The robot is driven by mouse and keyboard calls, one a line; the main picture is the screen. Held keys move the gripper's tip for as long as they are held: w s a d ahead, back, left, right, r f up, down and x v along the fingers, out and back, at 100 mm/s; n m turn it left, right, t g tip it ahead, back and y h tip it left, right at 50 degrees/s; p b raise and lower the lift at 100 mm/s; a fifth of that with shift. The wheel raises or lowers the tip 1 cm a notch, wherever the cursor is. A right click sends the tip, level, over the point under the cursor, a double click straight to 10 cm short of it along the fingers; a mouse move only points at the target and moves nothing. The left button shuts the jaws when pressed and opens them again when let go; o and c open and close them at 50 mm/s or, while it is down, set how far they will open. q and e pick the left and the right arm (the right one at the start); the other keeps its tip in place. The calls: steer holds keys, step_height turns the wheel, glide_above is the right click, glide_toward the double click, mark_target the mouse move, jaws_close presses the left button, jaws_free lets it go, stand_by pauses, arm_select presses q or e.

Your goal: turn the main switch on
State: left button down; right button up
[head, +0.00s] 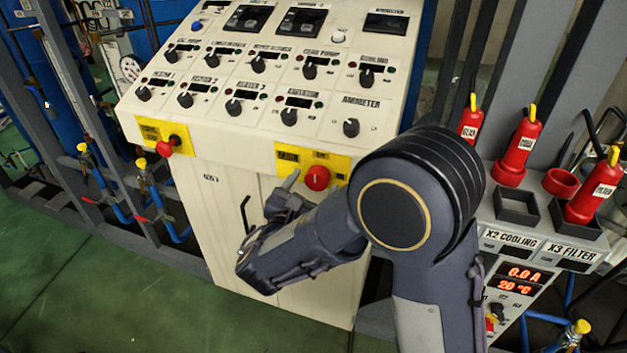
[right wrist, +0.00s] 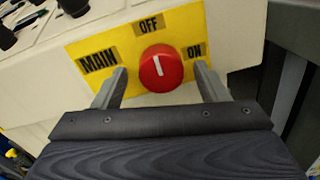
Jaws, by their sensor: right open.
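The main switch is a round red knob (right wrist: 161,68) with a white mark on a yellow plate (right wrist: 120,42) labelled MAIN, OFF and ON. The mark points up, toward the OFF label. The knob also shows in the head view (head: 317,178) on the front edge of the cream control cabinet. My right gripper (right wrist: 160,84) is open, with one finger on each side of the knob. In the right wrist view gaps show between the fingers and the knob, and I cannot tell how near the tips are to the plate. My left gripper is in neither view.
The cabinet's sloped panel (head: 270,70) carries several black knobs and small displays. A second red control (head: 165,147) sits on a yellow plate to the left. Red bottles (head: 518,150) and a black tray (head: 517,207) stand at the right. Green floor (head: 60,270) is clear at lower left.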

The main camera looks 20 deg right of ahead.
steer(key=shift+w+d, duration=0.3)
steer(key=shift+w, duration=0.1)
steer(key=shift+c, duration=0.5)
steer(key=c, duration=0.9)
steer(key=shift+f+m+b, duration=0.15)
steer(key=shift+m+b, duration=0.15)
steer(key=shift+b, duration=0.35)
steer(key=m+b, duration=0.7)
steer(key=b, duration=0.4)
steer(key=m+b, duration=0.7)
steer(key=b, duration=0.5)
steer(key=shift+s+d+f+m+y, duration=0.1)
steer(key=shift+f+m+y, duration=0.1)
steer(key=shift+m+y, duration=0.15)
steer(key=shift+r+m+b, duration=0.25)
steer(key=shift+m+b, duration=0.9)
steer(key=shift+b, duration=0.25)
